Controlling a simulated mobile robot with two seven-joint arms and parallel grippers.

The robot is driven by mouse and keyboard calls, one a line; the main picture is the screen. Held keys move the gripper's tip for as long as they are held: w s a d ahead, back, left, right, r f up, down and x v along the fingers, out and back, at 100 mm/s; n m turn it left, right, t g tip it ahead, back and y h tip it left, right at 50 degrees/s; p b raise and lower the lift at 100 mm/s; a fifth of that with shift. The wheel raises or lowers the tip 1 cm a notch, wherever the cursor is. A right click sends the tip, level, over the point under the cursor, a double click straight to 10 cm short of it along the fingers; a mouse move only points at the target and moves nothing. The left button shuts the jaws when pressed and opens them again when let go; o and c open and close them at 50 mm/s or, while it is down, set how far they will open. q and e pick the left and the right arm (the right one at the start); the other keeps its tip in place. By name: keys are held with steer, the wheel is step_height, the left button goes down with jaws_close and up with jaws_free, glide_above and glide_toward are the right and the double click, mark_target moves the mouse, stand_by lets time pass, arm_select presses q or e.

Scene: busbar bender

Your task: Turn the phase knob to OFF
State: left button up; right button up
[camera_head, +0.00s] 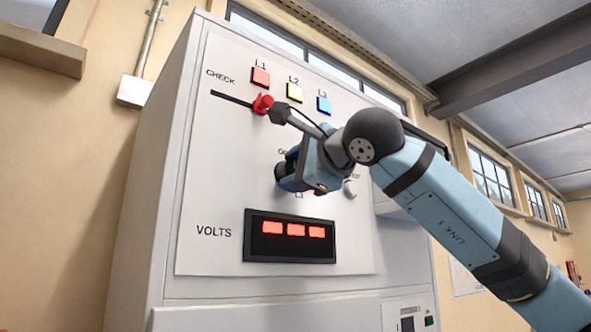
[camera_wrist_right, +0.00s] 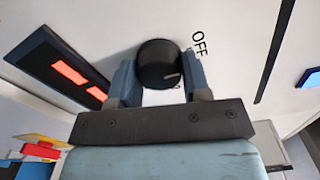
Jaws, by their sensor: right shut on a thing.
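The black round phase knob (camera_wrist_right: 158,62) is on the white panel, with a short light mark on its face at the lower right. The printed OFF label (camera_wrist_right: 199,44) is just up and right of it, and the mark does not clearly line up with it. My right gripper (camera_wrist_right: 160,72) is shut on the knob, with one blue finger on either side. In the head view my right gripper (camera_head: 287,170) is against the panel and hides most of the knob and its labels. My left gripper is in neither view.
A red piece (camera_head: 262,104) sits at the end of the CHECK slot. A lit VOLTS display (camera_head: 290,237) is below. A small pale knob (camera_head: 350,187) is to the right.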

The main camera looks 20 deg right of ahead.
steer(key=shift+n, duration=0.3)
steer(key=o, duration=0.9)
steer(key=b+v, duration=0.2)
steer(key=v, duration=1.2)
steer(key=shift+w, duration=0.1)
steer(key=shift+a, duration=0.1)
